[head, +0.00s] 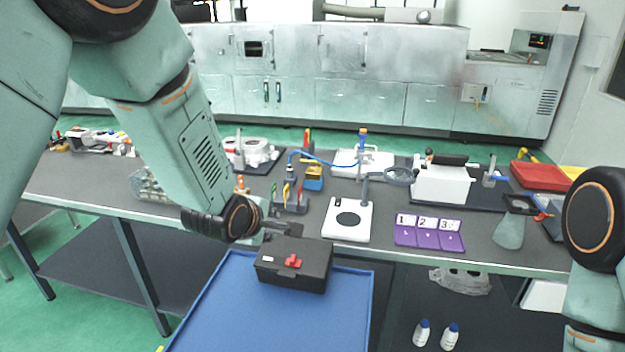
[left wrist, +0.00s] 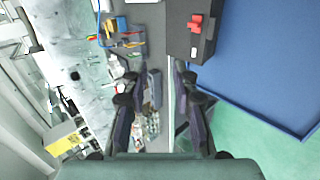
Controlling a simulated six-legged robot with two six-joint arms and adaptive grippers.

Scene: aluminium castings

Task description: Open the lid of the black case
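The black case (head: 310,272) has its lid shut, with a red latch (head: 294,261) on it. It sits at the far end of the blue tray (head: 270,318), close to the bench edge. In the left wrist view the case (left wrist: 181,40) is at the top, with its red latch (left wrist: 196,22). My left gripper (head: 284,229) is just beyond the case's far left edge. In the left wrist view the fingers (left wrist: 158,80) are spread with nothing between them, and the case lies ahead of them. Contact with the lid is not visible. My right gripper is out of view.
The dark bench (head: 290,222) behind the case holds a white plate with a black disc (head: 348,219), purple numbered cards (head: 428,233) and small coloured tools (head: 290,195). Two white bottles (head: 449,337) stand below the bench. The blue tray is bare in front of the case.

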